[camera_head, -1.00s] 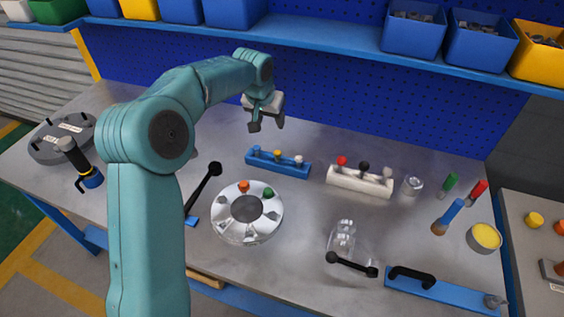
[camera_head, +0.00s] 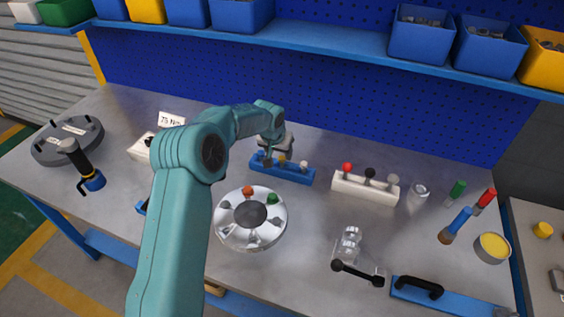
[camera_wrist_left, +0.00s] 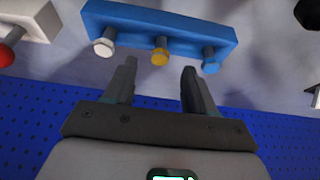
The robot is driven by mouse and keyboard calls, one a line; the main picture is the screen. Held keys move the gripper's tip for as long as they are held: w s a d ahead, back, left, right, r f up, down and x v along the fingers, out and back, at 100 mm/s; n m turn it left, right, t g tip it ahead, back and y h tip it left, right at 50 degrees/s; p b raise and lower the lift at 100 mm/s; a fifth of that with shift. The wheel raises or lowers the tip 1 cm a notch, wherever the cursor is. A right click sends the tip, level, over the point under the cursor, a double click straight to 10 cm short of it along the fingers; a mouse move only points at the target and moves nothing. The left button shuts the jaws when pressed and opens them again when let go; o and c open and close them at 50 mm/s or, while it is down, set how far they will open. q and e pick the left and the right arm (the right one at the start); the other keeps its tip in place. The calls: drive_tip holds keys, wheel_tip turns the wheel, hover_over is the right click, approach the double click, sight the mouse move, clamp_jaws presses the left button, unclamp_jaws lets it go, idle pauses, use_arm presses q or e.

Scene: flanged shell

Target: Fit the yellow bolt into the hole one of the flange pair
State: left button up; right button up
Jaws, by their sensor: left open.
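The yellow bolt (camera_wrist_left: 160,54) sits in the middle of the blue rack (camera_wrist_left: 125,18), between a white bolt (camera_wrist_left: 104,46) and a blue bolt (camera_wrist_left: 210,62). In the head view the yellow bolt (camera_head: 282,160) shows small beside my left gripper (camera_head: 270,155), which is over the left part of the blue rack (camera_head: 290,176). In the left wrist view my left gripper (camera_wrist_left: 160,75) is open and empty, its two fingertips just short of the rack on either side of the yellow bolt. The round metal flange (camera_head: 225,232) lies nearer, with an orange bolt (camera_head: 248,191) and a green bolt (camera_head: 271,199) in it.
A white rack (camera_head: 365,190) with red, black and grey knobs stands right of the blue rack. A can (camera_head: 417,196), screwdrivers (camera_head: 456,225) and a yellow-topped tin (camera_head: 492,247) are farther right. A blue shelf (camera_head: 330,45) with bins runs above the bench.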

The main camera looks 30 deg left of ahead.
sight(282, 158)
use_arm(q)
drive_tip(key=p+x, duration=0.2)
drive_tip(key=x, duration=0.2)
drive_tip(key=shift+w+f, duration=0.15)
drive_tip(key=shift+f, duration=0.05)
drive_tip(key=shift+w+a+f, duration=0.1)
drive_tip(key=shift+f, duration=0.15)
drive_tip(key=shift+r, duration=0.1)
drive_tip(key=c, duration=0.5)
clamp_jaws()
